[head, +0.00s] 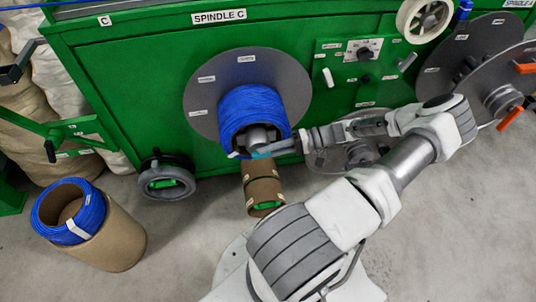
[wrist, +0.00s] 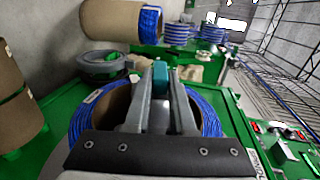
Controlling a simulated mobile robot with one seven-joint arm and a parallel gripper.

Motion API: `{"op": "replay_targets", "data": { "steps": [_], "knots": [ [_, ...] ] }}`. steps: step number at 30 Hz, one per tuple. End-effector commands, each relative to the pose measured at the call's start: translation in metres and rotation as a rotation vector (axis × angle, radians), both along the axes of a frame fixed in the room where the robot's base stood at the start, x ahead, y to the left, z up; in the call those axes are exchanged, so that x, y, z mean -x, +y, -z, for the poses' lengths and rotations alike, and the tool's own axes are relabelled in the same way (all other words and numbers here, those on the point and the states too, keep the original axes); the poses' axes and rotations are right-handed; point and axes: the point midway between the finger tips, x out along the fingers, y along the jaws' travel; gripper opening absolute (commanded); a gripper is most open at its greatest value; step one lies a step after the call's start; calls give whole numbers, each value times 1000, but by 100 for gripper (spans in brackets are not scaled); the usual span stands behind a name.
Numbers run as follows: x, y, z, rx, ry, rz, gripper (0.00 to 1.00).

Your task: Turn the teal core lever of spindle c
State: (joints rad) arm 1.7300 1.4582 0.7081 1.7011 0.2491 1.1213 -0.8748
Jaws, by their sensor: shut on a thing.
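Spindle C carries a grey disc (head: 205,90) on the front of the green machine, under the "SPINDLE C" sign (head: 218,16). A coil of blue cable (head: 252,103) sits around its core in front of the disc. The teal core lever (head: 261,154) is at the lower front of the core; the wrist view also shows it (wrist: 160,76) between my fingertips. My gripper (head: 274,151) reaches in from the right and is shut on the lever. In the wrist view my fingers (wrist: 160,90) extend across the core opening, with blue cable on both sides. The lever's lower part is hidden by my fingers.
A brown cardboard tube (head: 262,188) stands just below the spindle. A large cardboard drum (head: 115,243) with a blue coil (head: 75,222) stands at lower left. A control panel (head: 360,65) is on the right.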

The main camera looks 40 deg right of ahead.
Motion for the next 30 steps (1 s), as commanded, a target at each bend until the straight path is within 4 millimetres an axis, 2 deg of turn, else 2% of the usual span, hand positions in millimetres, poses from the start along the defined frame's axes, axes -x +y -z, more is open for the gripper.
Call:
{"op": "replay_targets", "data": {
  "steps": [1, 12, 29, 30],
  "knots": [
    [0, 0, 6, -30, -19, 1, 0],
    [0, 0, 7, -164, -100, -1, 0],
    [1, 1, 6, -188, -112, -4, 0],
    [1, 1, 6, -188, -112, -4, 28]
  ]
}}
